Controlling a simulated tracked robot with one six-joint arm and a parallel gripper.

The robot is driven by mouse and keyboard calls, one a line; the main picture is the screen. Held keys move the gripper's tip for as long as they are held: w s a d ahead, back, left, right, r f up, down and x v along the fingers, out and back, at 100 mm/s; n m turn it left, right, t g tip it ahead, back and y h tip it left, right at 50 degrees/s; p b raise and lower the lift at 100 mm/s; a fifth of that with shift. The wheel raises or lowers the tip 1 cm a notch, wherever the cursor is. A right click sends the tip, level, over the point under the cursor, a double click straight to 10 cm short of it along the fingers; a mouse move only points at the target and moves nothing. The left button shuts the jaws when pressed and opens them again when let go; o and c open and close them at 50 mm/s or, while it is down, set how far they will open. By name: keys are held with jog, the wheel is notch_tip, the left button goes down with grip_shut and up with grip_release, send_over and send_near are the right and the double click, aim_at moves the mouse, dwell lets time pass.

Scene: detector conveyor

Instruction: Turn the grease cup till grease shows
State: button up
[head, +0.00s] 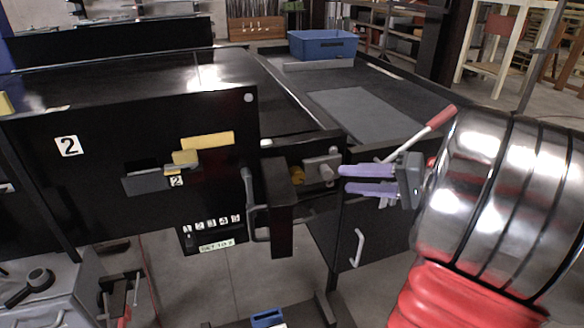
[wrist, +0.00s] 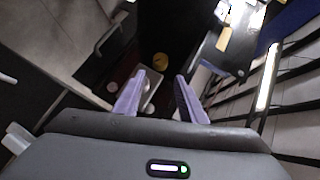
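A small brass-yellow round piece (head: 297,175), which looks like the grease cup, sits on the side of the conveyor end beside a grey metal fitting (head: 322,166). The brass piece also shows in the wrist view (wrist: 159,59), beyond my fingertips. My gripper (head: 343,179) has two purple fingers, held apart and pointing left at the fitting. In the wrist view my gripper (wrist: 160,76) has nothing clearly held between its fingers; part of the grey fitting (wrist: 151,92) shows beside the left finger. I cannot tell whether a finger touches it. No grease is discernible.
A red-handled lever (head: 440,117) rises just behind my gripper. A blue bin (head: 322,45) stands on the far conveyor. A door handle (head: 357,247) is below.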

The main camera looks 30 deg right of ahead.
aim_at(304, 176)
jog(key=shift+w+d, duration=0.1)
jog(key=shift+d, duration=0.05)
jog(key=x, duration=1.3)
jog(key=shift+w, duration=0.35)
jog(key=shift+c, duration=0.2)
jog(key=shift+f, duration=0.1)
jog(key=c, duration=0.8)
